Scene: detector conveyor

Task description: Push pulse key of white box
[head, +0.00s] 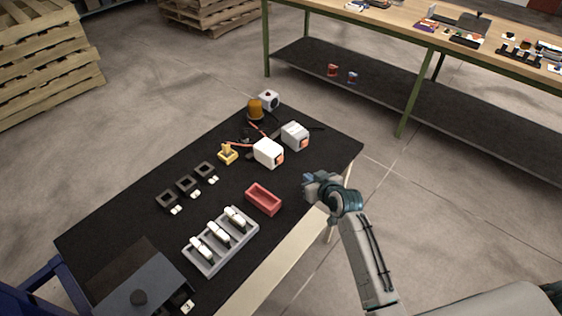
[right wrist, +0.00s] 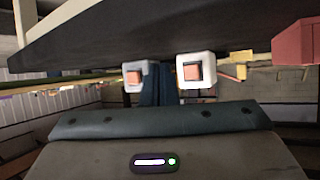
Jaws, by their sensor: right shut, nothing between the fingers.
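The white box (head: 266,150) stands on the black-topped table, with an orange-red key (head: 279,158) on its right-hand face. In the right wrist view the white box (right wrist: 181,72) shows its key (right wrist: 193,72) facing the camera. A second, greyer box (head: 293,134) with a similar key stands just behind it; it also shows in the right wrist view (right wrist: 146,68). My right gripper (head: 308,179) is shut and empty by the table's right edge, to the right of the white box and apart from it. Its bluish fingers (right wrist: 158,88) point toward the boxes. My left gripper is not in view.
A red tray (head: 263,210) and a grey slotted rack (head: 190,258) with white pieces lie nearer on the table. A yellow fixture (head: 228,158) stands left of the white box. An orange beacon (head: 254,110) is behind. The space between the right gripper and the white box looks clear.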

